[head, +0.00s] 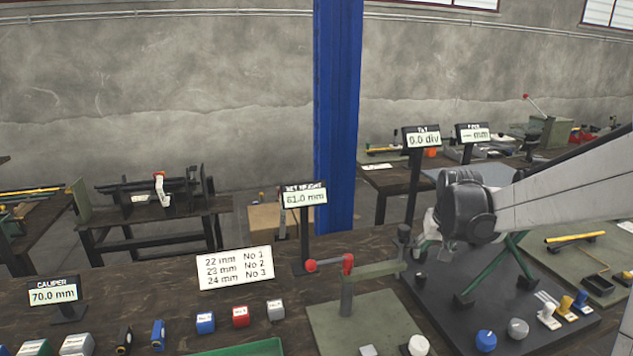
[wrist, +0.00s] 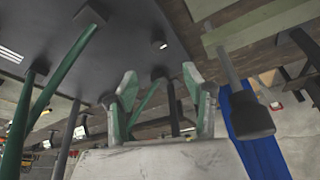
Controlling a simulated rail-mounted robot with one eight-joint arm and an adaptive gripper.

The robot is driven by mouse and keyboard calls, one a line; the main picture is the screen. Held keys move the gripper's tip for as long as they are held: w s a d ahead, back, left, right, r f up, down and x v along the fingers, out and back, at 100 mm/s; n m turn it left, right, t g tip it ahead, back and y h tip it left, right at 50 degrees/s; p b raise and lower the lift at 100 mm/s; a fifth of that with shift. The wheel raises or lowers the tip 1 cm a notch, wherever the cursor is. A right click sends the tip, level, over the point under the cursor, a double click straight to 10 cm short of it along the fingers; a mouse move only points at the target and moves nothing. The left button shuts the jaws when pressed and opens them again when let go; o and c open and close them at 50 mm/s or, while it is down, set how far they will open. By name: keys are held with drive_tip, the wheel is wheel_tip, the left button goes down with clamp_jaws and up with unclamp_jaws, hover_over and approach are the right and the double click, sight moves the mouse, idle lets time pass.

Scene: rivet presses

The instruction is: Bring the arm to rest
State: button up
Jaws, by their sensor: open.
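My gripper (wrist: 159,72) shows in the wrist view with its two pale fingers spread apart and nothing between them. A dark plate and green legs lie beyond the fingers there. In the head view my arm reaches in from the right, and its dark wrist joint is above the black base plate (head: 455,318). The gripper itself is mostly hidden behind that joint, so its exact gap to the plate and green legs (head: 487,268) cannot be told.
A lever tool with red knobs (head: 346,265) stands left of my arm on a green mat (head: 325,318). A blue column (head: 337,120) rises behind. The net height display (head: 305,197) and a sign (head: 235,268) stand on the bench. Small colored blocks (head: 240,316) lie in front.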

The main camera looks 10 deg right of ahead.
drive_tip(key=s+a+r+n+t, duration=0.1)
drive_tip(key=s+a+r, duration=0.6)
drive_tip(key=s+a, duration=0.45)
drive_tip(key=s+a+n, duration=0.1)
drive_tip(key=s+a, duration=0.2)
drive_tip(key=s, duration=0.4)
drive_tip(key=s+a+f+n+t+y, duration=0.1)
drive_tip(key=s+a, duration=0.2)
drive_tip(key=s, duration=0.5)
drive_tip(key=shift+a+t, duration=0.3)
drive_tip(key=shift+a, duration=0.1)
drive_tip(key=shift+f, duration=0.1)
